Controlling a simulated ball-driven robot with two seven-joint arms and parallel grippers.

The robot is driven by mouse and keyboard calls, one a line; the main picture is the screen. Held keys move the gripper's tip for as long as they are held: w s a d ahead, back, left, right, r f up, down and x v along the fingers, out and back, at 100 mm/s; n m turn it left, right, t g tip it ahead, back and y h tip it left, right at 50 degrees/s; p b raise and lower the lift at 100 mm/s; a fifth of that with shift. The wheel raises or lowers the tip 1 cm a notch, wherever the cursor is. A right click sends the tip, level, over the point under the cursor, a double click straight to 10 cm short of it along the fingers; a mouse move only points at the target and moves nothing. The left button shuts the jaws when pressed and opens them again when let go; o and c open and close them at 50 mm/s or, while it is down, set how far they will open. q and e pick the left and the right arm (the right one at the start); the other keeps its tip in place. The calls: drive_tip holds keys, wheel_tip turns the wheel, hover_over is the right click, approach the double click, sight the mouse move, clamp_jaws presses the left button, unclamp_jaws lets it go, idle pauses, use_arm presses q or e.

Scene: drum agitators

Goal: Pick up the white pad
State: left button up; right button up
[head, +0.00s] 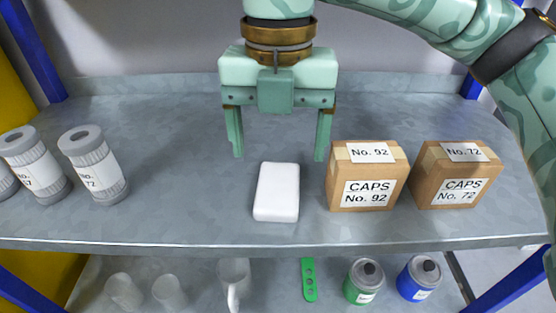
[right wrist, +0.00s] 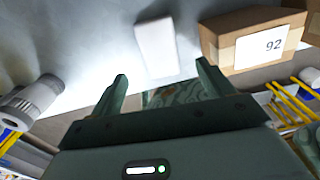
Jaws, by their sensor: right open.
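The white pad (head: 277,192) lies flat on the grey metal shelf (head: 180,190), a rounded white block near the middle. It also shows in the right wrist view (right wrist: 157,48), beyond the fingertips. My right gripper (head: 279,157) is open and empty, pointing down above and a little behind the pad in the head view. Its two fingers stand wider apart than the pad and do not touch it. In the right wrist view the fingers (right wrist: 162,70) show on either side, with the pad between their lines. My left gripper is not in view.
A cardboard box marked No. 92 (head: 366,175) stands close right of the pad and the right finger. A No. 72 box (head: 453,175) stands farther right. Grey-capped cylinders (head: 93,165) stand at left. A lower shelf holds cups, a green strip (head: 309,280) and two cans (head: 363,281).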

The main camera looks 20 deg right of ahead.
sight(279, 184)
drive_tip(key=f, duration=0.1)
drive_tip(key=f+p, duration=0.1)
drive_tip(key=f, duration=0.1)
drive_tip(key=shift+s, duration=0.3)
drive_tip(key=f, duration=0.2)
drive_tip(key=w+f+p, duration=0.1)
drive_tip(key=shift+d+f, duration=0.1)
drive_tip(key=shift+f, duration=0.35)
drive_tip(key=shift+s, duration=0.15)
drive_tip(key=c, duration=0.6)
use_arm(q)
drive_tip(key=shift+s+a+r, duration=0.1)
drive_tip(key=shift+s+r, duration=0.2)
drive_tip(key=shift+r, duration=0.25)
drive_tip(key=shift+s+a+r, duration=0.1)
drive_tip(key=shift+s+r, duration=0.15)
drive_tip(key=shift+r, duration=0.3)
use_arm(e)
drive_tip(key=c, duration=0.5)
